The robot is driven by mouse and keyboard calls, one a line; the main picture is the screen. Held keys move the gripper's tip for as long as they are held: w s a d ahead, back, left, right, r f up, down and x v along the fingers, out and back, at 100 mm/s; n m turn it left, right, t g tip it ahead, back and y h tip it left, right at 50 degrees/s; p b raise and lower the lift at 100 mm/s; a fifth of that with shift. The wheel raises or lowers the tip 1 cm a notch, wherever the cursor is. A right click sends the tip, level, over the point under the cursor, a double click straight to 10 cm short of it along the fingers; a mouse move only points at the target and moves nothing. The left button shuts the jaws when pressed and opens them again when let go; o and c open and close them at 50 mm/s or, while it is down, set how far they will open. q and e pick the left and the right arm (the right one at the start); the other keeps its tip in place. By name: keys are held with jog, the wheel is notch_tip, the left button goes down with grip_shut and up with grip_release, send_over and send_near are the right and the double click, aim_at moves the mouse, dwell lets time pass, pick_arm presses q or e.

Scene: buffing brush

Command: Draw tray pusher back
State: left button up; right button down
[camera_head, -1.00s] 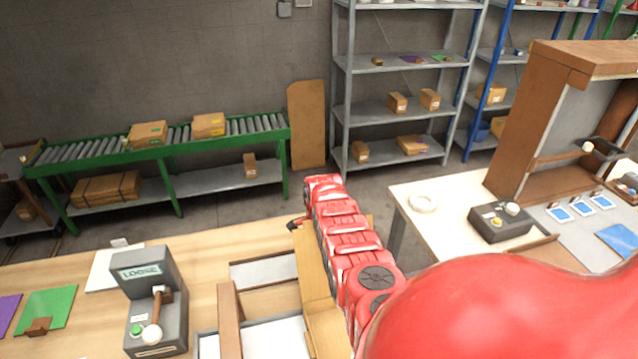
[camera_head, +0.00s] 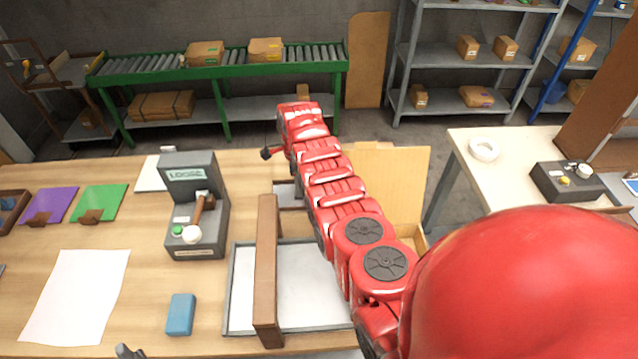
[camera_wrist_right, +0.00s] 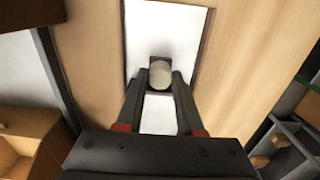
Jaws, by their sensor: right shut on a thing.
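In the right wrist view my right gripper (camera_wrist_right: 160,88) is shut on a cream rounded knob (camera_wrist_right: 160,70). The knob sits on a small dark block, over a white strip (camera_wrist_right: 142,25) set in light wood. I take it for the tray pusher's grip, but cannot be sure. In the head view a shallow grey-rimmed tray (camera_head: 234,300) with a white floor lies on the bench, and a brown wooden bar (camera_head: 266,270) crosses it lengthwise. My red right arm reaches over the tray's right side and hides the knob and most of the gripper.
A grey box marked LOOSE (camera_head: 190,170), with a wooden lever, stands left of the tray. A blue block (camera_head: 181,314) and white sheet (camera_head: 75,295) lie nearer. An open cardboard box (camera_head: 395,180) is right of my arm. A side table (camera_head: 500,185) stands farther right.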

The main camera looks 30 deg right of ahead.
jog(key=shift+w+a+f+b, duration=0.1)
jog(key=shift+w+a+b, duration=0.25)
jog(key=shift+a+b, duration=0.35)
jog(key=shift+w+a+f+b, duration=0.1)
jog(key=shift+w+a+b, duration=0.25)
jog(key=shift+a+b, duration=0.35)
jog(key=shift+a+r, duration=0.1)
jog(key=shift+a, duration=0.05)
jog(key=shift+w, duration=0.1)
jog(key=c, duration=0.5)
grip_release()
jog(key=shift+r, duration=0.1)
jog(key=shift+c, duration=0.2)
jog(key=shift+r, duration=0.1)
